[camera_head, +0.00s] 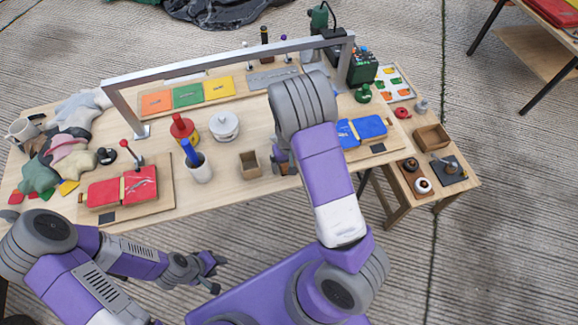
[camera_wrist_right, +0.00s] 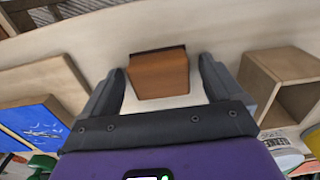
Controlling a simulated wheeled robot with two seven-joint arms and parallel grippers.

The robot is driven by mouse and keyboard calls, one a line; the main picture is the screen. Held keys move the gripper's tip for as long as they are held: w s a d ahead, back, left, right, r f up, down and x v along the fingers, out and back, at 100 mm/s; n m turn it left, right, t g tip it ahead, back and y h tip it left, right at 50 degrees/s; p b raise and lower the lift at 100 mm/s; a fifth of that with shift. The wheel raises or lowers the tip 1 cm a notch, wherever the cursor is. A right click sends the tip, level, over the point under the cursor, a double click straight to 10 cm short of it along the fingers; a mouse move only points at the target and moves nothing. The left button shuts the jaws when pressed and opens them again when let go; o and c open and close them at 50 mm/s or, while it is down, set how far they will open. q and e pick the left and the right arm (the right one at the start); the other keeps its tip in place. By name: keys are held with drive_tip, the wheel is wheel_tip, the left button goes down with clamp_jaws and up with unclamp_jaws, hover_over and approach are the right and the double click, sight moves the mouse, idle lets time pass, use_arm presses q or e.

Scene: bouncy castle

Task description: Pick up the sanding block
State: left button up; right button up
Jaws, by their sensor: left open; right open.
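The sanding block is a small brown block with a dark top edge (camera_wrist_right: 160,76), lying on the wooden table in the right wrist view. My right gripper (camera_wrist_right: 163,66) is open, with one finger on either side of the block. Gaps show between block and fingers, so it is not gripped. In the head view my right gripper (camera_head: 282,162) is low over the table's middle, and the arm hides much of that spot. My left gripper (camera_head: 214,268) is open and empty, in front of the table's near edge.
A small open wooden box (camera_head: 249,164) stands just left of my right gripper. A blue inflatable piece (camera_head: 361,131) lies to the right. A white cup with a blue-handled tool (camera_head: 200,170) and a white pot (camera_head: 224,126) stand further left. A metal frame (camera_head: 230,62) spans the table.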

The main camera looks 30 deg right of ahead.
drive_tip(key=c, duration=1.1)
wheel_tip(320, 180, up, 10)
drive_tip(key=p, duration=0.3)
